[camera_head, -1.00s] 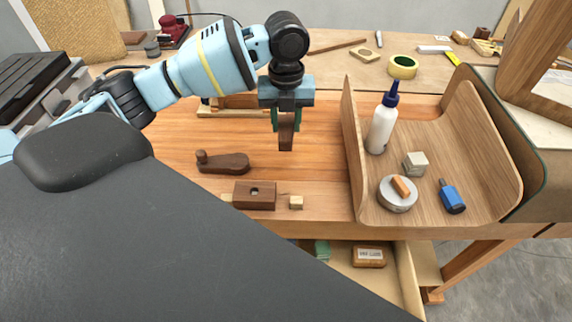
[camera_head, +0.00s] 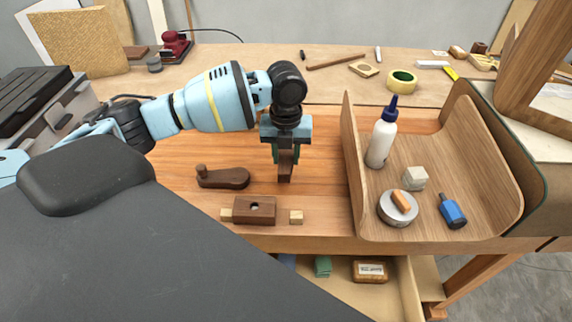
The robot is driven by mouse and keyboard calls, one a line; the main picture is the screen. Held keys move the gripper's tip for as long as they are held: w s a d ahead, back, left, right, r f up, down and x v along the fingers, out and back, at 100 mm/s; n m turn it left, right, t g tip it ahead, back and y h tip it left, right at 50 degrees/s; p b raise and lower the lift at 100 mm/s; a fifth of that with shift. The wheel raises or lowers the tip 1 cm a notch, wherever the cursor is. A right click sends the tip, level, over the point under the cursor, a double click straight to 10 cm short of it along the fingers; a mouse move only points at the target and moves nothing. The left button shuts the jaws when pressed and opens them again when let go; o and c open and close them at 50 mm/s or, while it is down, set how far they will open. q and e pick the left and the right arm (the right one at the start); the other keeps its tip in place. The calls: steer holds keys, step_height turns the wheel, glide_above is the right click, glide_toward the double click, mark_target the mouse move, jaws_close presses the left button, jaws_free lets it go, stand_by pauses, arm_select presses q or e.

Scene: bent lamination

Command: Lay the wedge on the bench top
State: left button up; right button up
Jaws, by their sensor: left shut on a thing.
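My left gripper (camera_head: 285,150) is shut on a dark brown wooden wedge (camera_head: 285,169). The wedge hangs upright, with its lower end pointing down at the orange-brown bench top (camera_head: 320,180). I cannot tell whether its lower end touches the wood. The gripper's fingers hide the wedge's upper part. My right gripper is not in view.
A curved wooden tray (camera_head: 440,140) holding a glue bottle (camera_head: 382,135) stands to the right. Bench top around the wedge is clear.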

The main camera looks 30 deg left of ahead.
mark_target(286, 158)
arm_select(q)
steer(key=shift+f, duration=1.85)
steer(key=shift+f, duration=0.15)
steer(key=o, duration=1)
step_height(286, 158, up, 12)
steer(key=shift+r, duration=0.15)
